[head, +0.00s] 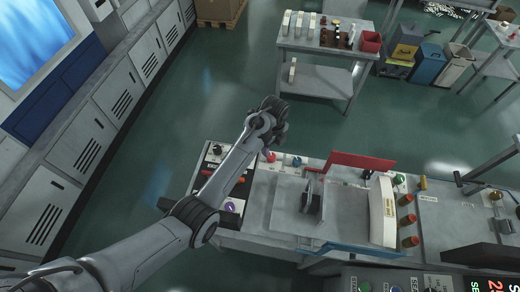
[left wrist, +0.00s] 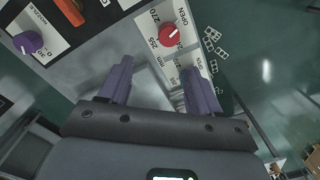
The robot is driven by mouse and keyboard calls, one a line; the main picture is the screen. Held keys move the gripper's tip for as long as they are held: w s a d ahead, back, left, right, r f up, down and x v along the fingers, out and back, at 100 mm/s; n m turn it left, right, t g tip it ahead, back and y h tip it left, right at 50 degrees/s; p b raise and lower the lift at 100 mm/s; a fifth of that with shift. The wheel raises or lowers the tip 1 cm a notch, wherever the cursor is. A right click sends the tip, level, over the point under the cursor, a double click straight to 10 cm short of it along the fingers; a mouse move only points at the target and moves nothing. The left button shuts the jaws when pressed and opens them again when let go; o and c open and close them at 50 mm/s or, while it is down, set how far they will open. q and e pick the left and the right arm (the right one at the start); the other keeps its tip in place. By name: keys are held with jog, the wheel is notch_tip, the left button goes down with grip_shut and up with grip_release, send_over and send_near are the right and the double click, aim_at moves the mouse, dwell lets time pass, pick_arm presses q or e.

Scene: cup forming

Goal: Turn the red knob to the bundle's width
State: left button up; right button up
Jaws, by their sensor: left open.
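The red knob (left wrist: 169,33) sits on a white dial plate beyond my left fingertips in the left wrist view. Its plate reads OPEN, 270, 255 and mm, and the knob carries a small pale mark. It also shows at the machine's far edge in the head view (head: 271,156). My left gripper (left wrist: 159,74) is open and empty, its two fingers pointing toward the knob without touching it. In the head view the gripper (head: 270,117) is above and beyond that edge, its fingertips hard to make out. I cannot clearly identify a bundle. My right gripper is out of view.
A blue knob (head: 297,162) stands right of the red one. A purple knob (left wrist: 28,42) is at the left of the wrist view. A red plate (head: 358,162) rises behind the machine's grey top. A side table (head: 325,75) stands beyond open green floor.

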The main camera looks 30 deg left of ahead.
aim_at(272, 156)
pick_arm(q)
jog(key=shift+m, duration=0.8)
jog(key=f, duration=0.2)
jog(key=w+f, duration=0.1)
jog(key=f, duration=0.5)
jog(key=shift+w+a+b, duration=0.3)
jog(key=shift+w+a, duration=0.05)
jog(key=shift+w, duration=0.05)
jog(key=shift+f, duration=0.95)
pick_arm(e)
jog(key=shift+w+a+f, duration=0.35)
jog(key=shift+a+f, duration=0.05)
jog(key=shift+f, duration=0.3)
pick_arm(q)
jog(key=c, duration=1)
jog(key=shift+c, duration=0.2)
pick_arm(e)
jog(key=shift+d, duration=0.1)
